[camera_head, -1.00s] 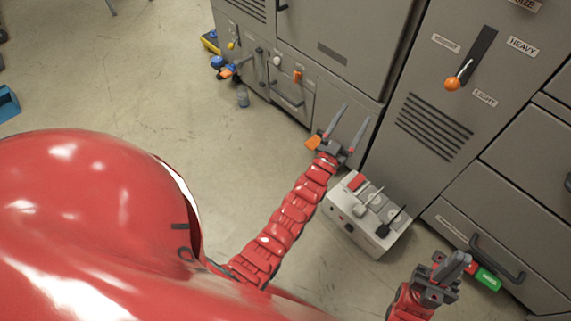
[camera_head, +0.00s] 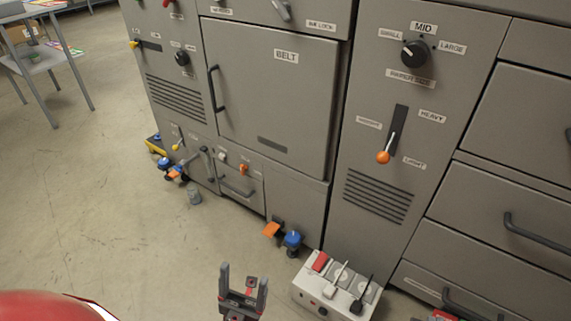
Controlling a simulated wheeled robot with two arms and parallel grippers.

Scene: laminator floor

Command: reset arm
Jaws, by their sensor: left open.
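My left gripper (camera_head: 243,287) is at the bottom middle of the head view. Its two grey fingers point up and stand apart, with nothing between them. It is over the floor, left of the grey switch box (camera_head: 310,293) and apart from it. My right gripper is not in view.
The grey machine (camera_head: 305,205) fills the right side. An orange-handled valve (camera_head: 271,230) and a blue knob (camera_head: 292,240) stick out low on its front. The switch box carries a red switch (camera_head: 320,261) and levers. A table (camera_head: 62,55) stands far left. The floor (camera_head: 100,190) at left is clear.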

